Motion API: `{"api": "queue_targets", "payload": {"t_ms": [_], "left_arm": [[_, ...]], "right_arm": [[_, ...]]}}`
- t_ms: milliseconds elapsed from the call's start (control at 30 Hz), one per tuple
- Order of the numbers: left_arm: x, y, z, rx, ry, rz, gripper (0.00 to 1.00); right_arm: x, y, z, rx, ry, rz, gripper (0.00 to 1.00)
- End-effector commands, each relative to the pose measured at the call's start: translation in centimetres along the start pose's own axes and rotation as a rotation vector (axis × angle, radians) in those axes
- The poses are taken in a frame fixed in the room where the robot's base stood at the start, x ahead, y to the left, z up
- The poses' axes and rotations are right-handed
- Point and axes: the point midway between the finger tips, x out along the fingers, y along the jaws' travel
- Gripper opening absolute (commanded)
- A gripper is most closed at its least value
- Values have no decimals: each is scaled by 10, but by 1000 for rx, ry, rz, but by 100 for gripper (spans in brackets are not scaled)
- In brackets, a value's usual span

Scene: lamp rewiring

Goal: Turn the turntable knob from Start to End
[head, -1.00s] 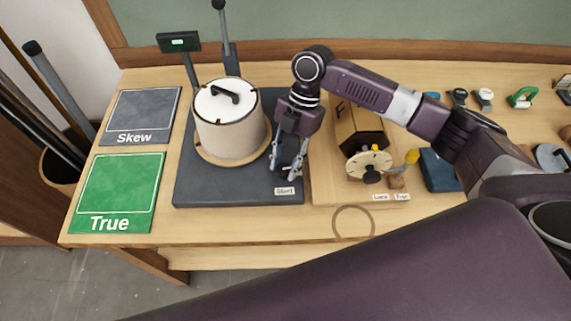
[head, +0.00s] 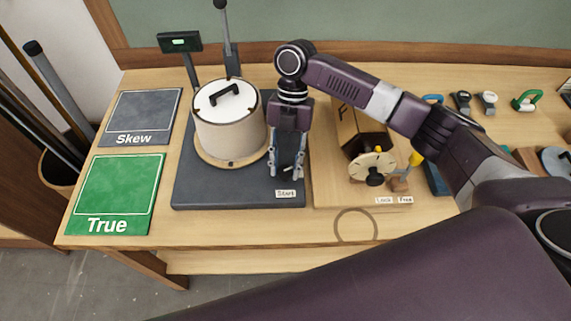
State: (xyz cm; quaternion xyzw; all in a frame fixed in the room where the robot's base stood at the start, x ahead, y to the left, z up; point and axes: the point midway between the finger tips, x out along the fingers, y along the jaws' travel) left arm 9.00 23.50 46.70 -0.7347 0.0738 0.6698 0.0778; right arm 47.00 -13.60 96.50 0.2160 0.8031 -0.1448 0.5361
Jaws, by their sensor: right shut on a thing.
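The turntable (head: 203,155) is a round wooden disc on a dark base plate (head: 220,194), with a cream drum (head: 226,130) on it. The drum has a white lid with a black handle. A white "Start" label (head: 286,194) sits at the base plate's front right edge. My right gripper (head: 285,174) points down just behind this label, to the right of the drum. It is shut on the turntable knob, which its fingers hide. I see no "End" label. My left gripper is not in view.
A green "True" mat (head: 118,190) and a grey "Skew" mat (head: 140,113) lie at the left. A wooden block (head: 360,130) with a dial (head: 372,165) stands right of the base plate. A small display (head: 180,42) stands behind. The front table strip is clear.

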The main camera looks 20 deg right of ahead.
Motion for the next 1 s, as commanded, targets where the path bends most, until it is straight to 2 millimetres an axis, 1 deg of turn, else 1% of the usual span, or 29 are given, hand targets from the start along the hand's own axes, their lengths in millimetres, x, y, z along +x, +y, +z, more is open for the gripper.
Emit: {"api": "queue_targets", "payload": {"t_ms": [167,200,333,367,633,733,867,1000], "left_arm": [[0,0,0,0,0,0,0],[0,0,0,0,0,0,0],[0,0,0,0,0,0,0],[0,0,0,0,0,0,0],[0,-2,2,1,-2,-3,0],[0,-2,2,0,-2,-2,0],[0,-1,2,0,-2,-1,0],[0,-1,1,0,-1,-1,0]], "right_arm": [[-2,1,1,0,-5,3,5],[-2,1,1,0,-5,4,31],[-2,0,1,0,-4,3,45],[-2,0,1,0,-4,3,47],[-2,0,0,0,-2,2,47],[-8,1,0,0,-3,3,47],[-28,1,0,0,-4,5,47],[-60,2,1,0,-5,5,47]]}}
